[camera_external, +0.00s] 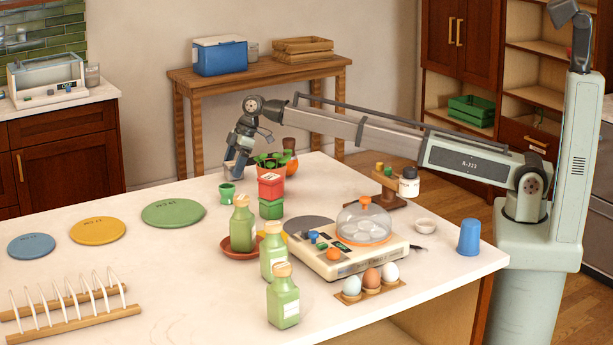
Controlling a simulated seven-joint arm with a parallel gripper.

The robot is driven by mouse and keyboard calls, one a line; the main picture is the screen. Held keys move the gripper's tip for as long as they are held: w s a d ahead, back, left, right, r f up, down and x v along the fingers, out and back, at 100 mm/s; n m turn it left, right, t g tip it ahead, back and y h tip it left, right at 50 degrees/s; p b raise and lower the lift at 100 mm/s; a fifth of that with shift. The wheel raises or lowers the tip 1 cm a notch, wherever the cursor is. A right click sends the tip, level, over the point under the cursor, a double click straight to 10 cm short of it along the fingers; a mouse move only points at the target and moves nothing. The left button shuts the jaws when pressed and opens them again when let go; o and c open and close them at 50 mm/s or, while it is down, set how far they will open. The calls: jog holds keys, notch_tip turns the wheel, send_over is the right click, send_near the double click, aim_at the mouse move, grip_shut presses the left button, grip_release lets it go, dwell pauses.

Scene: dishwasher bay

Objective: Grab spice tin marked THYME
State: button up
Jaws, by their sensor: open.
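A red tin (271,187) with a pale label sits on top of a green tin (271,208) near the middle of the counter. The lettering on the tins is too small to read, so I cannot tell which one is marked THYME. My gripper (236,172) points down, open and apparently empty, to the left of and behind the stacked tins. It is apart from them. A small green cup (227,194) stands just in front of and below the gripper in the picture.
A potted plant (283,162) stands close behind the tins. Several green bottles (284,302) stand in front, one on a reddish saucer (229,252). An egg cooker (347,252) is at right. Flat discs (98,230) lie at left; the counter between is clear.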

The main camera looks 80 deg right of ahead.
jog(key=c, duration=1.1)
